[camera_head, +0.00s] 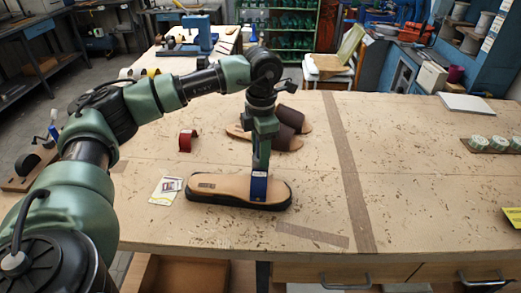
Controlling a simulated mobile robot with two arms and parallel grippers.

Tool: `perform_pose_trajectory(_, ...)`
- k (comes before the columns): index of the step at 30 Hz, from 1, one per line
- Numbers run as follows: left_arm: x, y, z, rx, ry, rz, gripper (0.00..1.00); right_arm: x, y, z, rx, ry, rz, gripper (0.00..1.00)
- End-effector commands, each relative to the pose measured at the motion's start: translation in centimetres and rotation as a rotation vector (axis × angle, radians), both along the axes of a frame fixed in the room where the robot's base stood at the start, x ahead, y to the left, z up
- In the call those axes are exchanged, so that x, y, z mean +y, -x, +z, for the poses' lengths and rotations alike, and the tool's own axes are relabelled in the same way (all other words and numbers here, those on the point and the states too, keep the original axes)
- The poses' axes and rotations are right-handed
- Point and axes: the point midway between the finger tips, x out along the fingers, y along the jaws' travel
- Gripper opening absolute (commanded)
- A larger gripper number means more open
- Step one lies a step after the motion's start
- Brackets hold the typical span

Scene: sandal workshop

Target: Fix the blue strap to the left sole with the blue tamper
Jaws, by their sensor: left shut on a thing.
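The left sole (222,187), tan on top with a thick black edge, lies flat near the front middle of the table. The blue strap (259,189) is at the sole's right-hand part and seems to touch it. My left gripper (261,166) points straight down from above and is shut on the strap's upper part. Whether the strap is seated on the sole cannot be told. A small blue-handled tool (53,131), possibly the blue tamper, stands at the far left in a wooden holder. My right gripper is not in view.
A red strap (186,140) stands behind the sole. Sandals with brown straps (288,120) lie behind my gripper. A printed card (165,190) is left of the sole. Green-and-white rolls (497,143) sit at the right edge. The table right of the brown strip is mostly clear.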

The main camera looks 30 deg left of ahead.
Motion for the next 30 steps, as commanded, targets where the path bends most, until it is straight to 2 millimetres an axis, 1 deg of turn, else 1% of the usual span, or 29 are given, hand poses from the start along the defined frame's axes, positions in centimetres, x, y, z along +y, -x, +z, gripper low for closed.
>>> perform_pose_trajectory(6, 0.0, 0.0, 3.1, -0.002, 0.001, 0.000, 0.00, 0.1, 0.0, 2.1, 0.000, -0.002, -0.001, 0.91)
perform_pose_trajectory(8, 0.0, 0.0, 3.3, -0.001, 0.001, 0.000, 0.00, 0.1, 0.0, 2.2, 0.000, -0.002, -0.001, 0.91)
perform_pose_trajectory(14, 0.0, 0.0, 3.1, -0.001, 0.001, 0.000, 0.00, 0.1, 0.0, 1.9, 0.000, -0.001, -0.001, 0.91)
perform_pose_trajectory(17, 0.0, 0.0, 3.3, -0.002, 0.001, 0.000, 0.00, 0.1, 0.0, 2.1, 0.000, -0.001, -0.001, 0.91)
perform_pose_trajectory(20, 0.0, 0.0, 4.1, -0.002, 0.001, 0.000, 0.00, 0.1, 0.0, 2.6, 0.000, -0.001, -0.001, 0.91)
perform_pose_trajectory(30, 0.0, -0.1, 8.1, -0.002, 0.002, 0.000, 0.00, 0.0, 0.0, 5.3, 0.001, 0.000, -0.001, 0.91)
